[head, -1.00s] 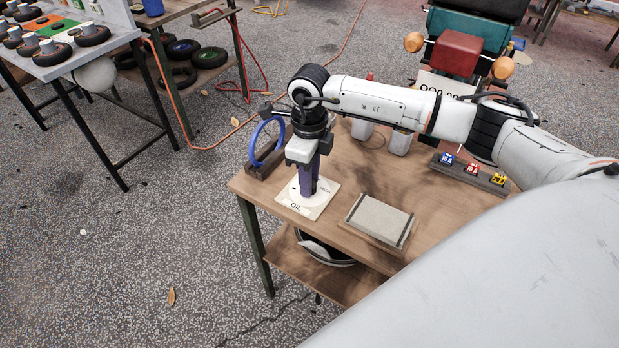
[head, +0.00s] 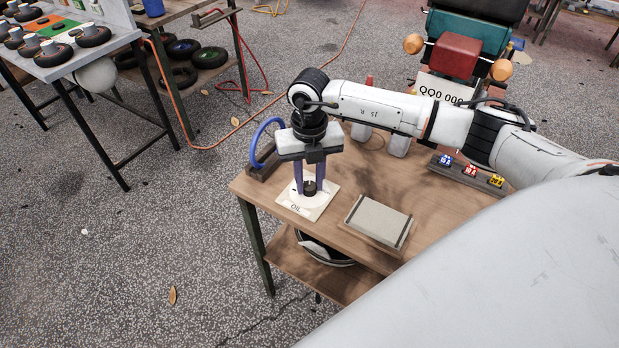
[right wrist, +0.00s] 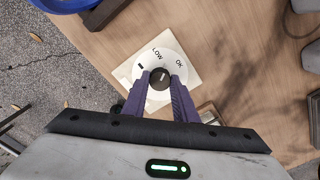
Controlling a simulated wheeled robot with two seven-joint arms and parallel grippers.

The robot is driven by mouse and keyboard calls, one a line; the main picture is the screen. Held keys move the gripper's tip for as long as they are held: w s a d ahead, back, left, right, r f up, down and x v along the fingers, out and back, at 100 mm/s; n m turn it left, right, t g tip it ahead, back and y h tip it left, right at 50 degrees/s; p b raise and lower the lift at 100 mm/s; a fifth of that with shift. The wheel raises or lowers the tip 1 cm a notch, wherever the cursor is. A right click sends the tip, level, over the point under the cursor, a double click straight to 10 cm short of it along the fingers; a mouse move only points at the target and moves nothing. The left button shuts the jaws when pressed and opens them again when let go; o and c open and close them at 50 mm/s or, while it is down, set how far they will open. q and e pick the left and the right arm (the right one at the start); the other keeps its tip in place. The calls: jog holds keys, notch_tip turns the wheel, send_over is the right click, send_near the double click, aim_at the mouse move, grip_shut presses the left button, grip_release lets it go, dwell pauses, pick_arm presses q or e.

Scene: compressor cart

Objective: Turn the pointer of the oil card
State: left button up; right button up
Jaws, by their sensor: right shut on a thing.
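The oil card (head: 319,206) is a cream square with a white dial, lying at the table's near left corner; "OIL" shows on its near edge. In the right wrist view the dial (right wrist: 181,57) carries the words LOW and OK and a short black mark. Its pointer is a dark round knob (right wrist: 159,78) at the dial's middle. My right gripper (head: 309,188) points straight down over the card, its two purple fingers shut on the knob from either side. I cannot tell exactly where the knob's pale mark points. My left gripper is not in view.
A rack with blue, red and yellow tags (head: 470,170) is farther right.

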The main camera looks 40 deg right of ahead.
aim_at(309, 185)
jog(key=m+p, duration=0.1)
jog(key=m, duration=0.4)
jog(key=shift+w+r+m, duration=0.1)
jog(key=shift+m, duration=0.3)
dwell(0.4)
jog(key=o, duration=1)
jog(key=shift+o, duration=0.2)
notch_tip(309, 185, up, 10)
jog(key=shift+r, duration=0.1)
